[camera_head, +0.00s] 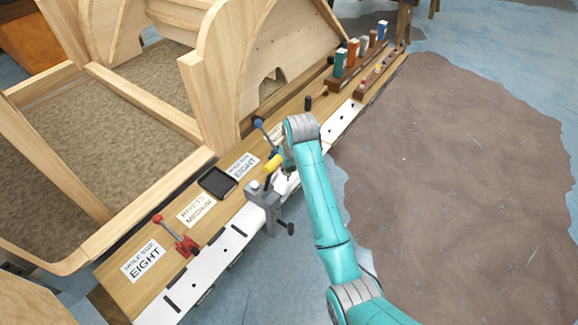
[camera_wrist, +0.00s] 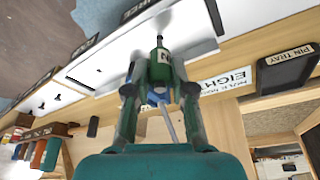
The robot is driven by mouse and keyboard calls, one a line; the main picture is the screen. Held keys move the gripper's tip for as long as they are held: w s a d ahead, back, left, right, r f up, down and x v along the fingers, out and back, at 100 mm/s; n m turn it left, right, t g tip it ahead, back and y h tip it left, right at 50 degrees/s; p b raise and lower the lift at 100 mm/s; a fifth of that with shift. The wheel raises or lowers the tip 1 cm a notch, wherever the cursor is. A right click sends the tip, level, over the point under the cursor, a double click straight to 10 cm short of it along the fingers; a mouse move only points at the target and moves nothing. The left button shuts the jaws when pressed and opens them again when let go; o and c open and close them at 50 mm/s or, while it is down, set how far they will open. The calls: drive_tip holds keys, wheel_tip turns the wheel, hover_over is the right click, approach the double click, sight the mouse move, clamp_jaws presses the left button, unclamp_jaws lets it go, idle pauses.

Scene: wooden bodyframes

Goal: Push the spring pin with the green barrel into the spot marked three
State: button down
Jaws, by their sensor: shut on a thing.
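My gripper (camera_wrist: 160,76) is shut on the spring pin with the green barrel (camera_wrist: 162,58), which sits between the fingertips in the wrist view. A pale mark like a 2 shows on the barrel. The pin's narrow tip points at the white slotted strip (camera_wrist: 92,70) along the bench edge; I cannot tell whether it touches. A dark label reading THREE (camera_wrist: 133,10) lies near the top edge, close to the pin. In the head view my gripper (camera_head: 288,170) is over the strip, and my arm hides the pin and the label.
A grey vice (camera_head: 262,196) and a yellow-handled tool (camera_head: 273,162) stand close to my gripper. A red clamp (camera_head: 178,237), a black pin tray (camera_head: 217,182) and printed cards are to the left. A rack of coloured-handled tools (camera_head: 362,76) is at the far right. Wooden frames stand behind.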

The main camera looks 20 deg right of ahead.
drive_tip(key=shift+f, duration=1.45)
drive_tip(key=c, duration=0.9)
unclamp_jaws()
drive_tip(key=v, duration=1.2)
drive_tip(key=shift+s, duration=0.1)
